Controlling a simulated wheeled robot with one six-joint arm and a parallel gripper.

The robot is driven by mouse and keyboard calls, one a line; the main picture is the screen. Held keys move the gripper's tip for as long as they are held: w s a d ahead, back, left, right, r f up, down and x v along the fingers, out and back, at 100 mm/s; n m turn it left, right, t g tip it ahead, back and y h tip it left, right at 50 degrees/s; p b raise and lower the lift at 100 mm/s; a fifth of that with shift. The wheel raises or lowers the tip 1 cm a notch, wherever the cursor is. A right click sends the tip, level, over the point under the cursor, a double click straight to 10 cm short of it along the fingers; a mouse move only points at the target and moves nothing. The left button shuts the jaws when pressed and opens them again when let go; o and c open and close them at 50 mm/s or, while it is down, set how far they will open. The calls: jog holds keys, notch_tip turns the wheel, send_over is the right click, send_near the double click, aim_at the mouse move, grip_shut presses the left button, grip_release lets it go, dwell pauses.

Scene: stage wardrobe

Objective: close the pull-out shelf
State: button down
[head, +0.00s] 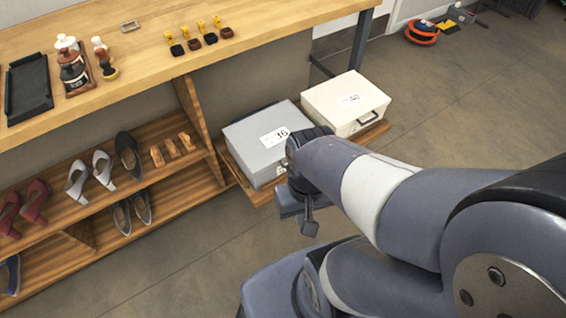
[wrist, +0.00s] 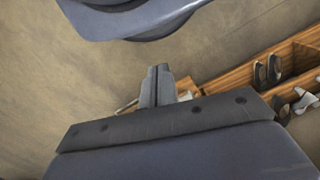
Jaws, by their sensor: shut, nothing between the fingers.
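The pull-out shelf (head: 258,196) is a wooden board sticking out from under the bench, to the right of the shoe rack. It carries a grey box (head: 250,150) labelled 36 and a cream box (head: 342,108) labelled 40. My gripper (head: 309,227) is shut and empty, in front of the shelf near the grey box's front right corner. I cannot tell whether it touches the shelf. My arm hides part of the shelf's front edge. In the wrist view the shut fingers (wrist: 157,86) point away over the floor, with wood close to their right.
The shoe rack (head: 190,195) holds several shoes, left of the shelf. The bench top (head: 150,30) above bears a black tray (head: 28,88), bottles and brushes. A red and black round item (head: 421,32) lies on the floor at back right.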

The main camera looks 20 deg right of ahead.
jog(key=w+d+f+m+g+y+b, duration=0.1)
jog(key=w+f+m+y+b, duration=0.45)
jog(key=f+m, duration=0.45)
jog(key=w+f+m+y+b, duration=0.55)
jog(key=f+m, duration=0.25)
jog(key=m, duration=0.4)
jog(key=w+d+f+m+t+y+b, duration=0.3)
jog(key=w+d+f+m+t+b, duration=0.15)
jog(key=f+m, duration=0.55)
jog(key=m+t+b, duration=0.6)
jog(key=m+t, duration=0.1)
jog(key=m, duration=0.3)
send_near(263, 188)
jog(key=a, duration=0.4)
jog(key=shift+w+a+f+y+b, duration=0.2)
jog(key=shift+w+b, duration=0.25)
jog(key=shift+w, duration=0.4)
jog(key=shift+w+a+f+y+b, duration=0.15)
jog(key=shift+w+b, duration=0.25)
jog(key=shift+w, duration=0.45)
